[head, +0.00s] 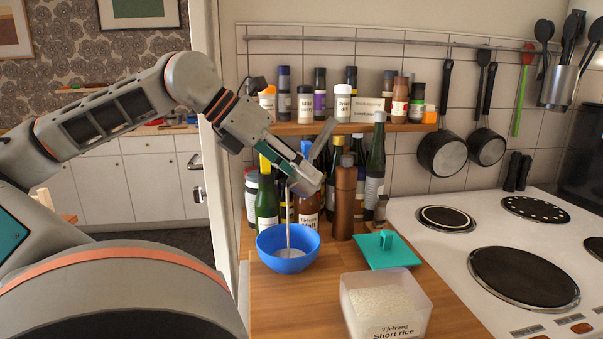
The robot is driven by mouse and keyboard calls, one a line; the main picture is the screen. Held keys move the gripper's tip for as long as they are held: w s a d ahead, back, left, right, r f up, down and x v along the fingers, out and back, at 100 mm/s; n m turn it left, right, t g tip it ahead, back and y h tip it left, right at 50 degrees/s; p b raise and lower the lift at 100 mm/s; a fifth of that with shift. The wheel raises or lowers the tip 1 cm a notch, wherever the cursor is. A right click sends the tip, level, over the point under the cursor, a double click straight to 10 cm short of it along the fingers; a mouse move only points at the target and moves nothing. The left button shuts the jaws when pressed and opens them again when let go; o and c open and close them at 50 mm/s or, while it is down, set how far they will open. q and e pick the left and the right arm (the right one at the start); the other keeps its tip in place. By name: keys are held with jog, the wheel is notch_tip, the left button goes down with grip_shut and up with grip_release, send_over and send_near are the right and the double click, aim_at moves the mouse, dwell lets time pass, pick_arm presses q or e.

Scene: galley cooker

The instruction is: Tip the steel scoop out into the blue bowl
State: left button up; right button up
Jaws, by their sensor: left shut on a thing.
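My left gripper (292,168) is shut on the steel scoop (322,139), above the blue bowl (287,262). Part of the scoop sticks up and right past the fingers; the rest is hard to tell from the gripper. A thin pale stream (289,220) runs from just below the gripper down into the bowl. Some whitish content shows inside the bowl, which stands upright on the wooden counter. My right gripper is not in view.
A clear tub of rice (385,305) stands open on the wooden counter (290,305), with a teal lid (387,250) behind it. Several bottles, including a brown one (342,200), stand close behind the bowl. A white cooker (480,245) is at the right.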

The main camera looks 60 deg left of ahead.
pick_arm(q)
jog(key=shift+f, duration=0.15)
jog(key=shift+t, duration=0.3)
jog(key=shift+b, duration=0.45)
jog(key=shift+s+t, duration=0.1)
jog(key=shift+t, duration=0.2)
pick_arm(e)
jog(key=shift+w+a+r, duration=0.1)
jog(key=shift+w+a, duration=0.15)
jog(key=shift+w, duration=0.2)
